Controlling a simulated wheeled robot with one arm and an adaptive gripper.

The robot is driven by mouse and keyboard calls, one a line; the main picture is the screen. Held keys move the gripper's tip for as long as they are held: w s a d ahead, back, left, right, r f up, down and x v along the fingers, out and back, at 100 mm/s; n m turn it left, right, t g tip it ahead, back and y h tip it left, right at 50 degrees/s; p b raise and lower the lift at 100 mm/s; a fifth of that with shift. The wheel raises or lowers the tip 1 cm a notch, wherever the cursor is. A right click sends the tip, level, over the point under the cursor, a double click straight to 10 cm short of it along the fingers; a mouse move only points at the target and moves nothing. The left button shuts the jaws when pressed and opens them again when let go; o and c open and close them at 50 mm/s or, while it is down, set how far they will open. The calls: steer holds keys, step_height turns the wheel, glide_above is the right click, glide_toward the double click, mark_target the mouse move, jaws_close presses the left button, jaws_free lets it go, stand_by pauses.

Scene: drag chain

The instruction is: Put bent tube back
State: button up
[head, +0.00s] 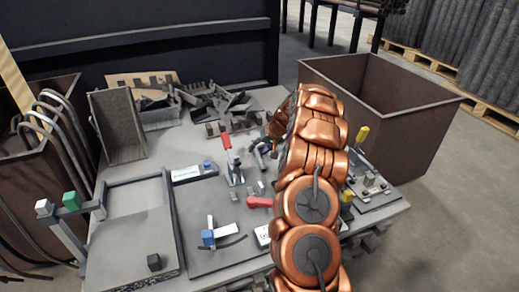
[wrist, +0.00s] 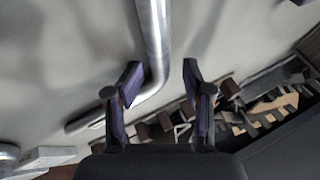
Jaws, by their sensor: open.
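In the wrist view, a shiny grey bent tube (wrist: 153,35) runs down from the top edge. It then curves to the lower left, passing behind my left finger. My gripper (wrist: 160,72) is open, with purple pads on its fingers. The tube's bend shows between and beyond the fingers; I cannot tell how far beyond, and the pads are not closed on it. Several bent tubes (head: 62,135) hang at the brown bin on the left.
The grey worktable (head: 130,212) carries red-handled clamps (head: 227,141), a small blue block (head: 208,237) and a pile of dark brackets (head: 232,103). A slotted rack (wrist: 262,105) lies right of my fingers in the wrist view. A large brown bin (head: 415,130) stands beyond the table's right side.

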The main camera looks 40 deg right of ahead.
steer(key=v, duration=1.2)
stand_by(0.5)
steer(key=s+a+r+n+g+p, duration=0.1)
steer(key=s+a+r+p, duration=0.3)
steer(key=a+r+p, duration=0.45)
steer(key=s+a+r+n+g+y+p, duration=0.15)
steer(key=s+a+r+p, duration=0.35)
steer(key=a+r, duration=0.6)
steer(key=s+a+r+n+g+p, duration=0.2)
steer(key=s+a+r+p, duration=0.1)
steer(key=a+r+p, duration=0.6)
steer(key=s+a+r+g+h+p, duration=0.1)
steer(key=s+a+r+p, duration=0.1)
steer(key=s+r+p, duration=0.4)
steer(key=s+a+r+g+h+p, duration=0.1)
steer(key=s+a+r+p, duration=0.2)
steer(key=s+r+p, duration=0.4)
steer(key=s+a+r+g+h+p, duration=0.1)
steer(key=s+r+p, duration=0.5)
steer(key=s, duration=1)
steer(key=shift+s+a+r+n+h+p, duration=0.25)
steer(key=shift+a+n+h+p, duration=0.2)
steer(key=shift+a+p, duration=0.3)
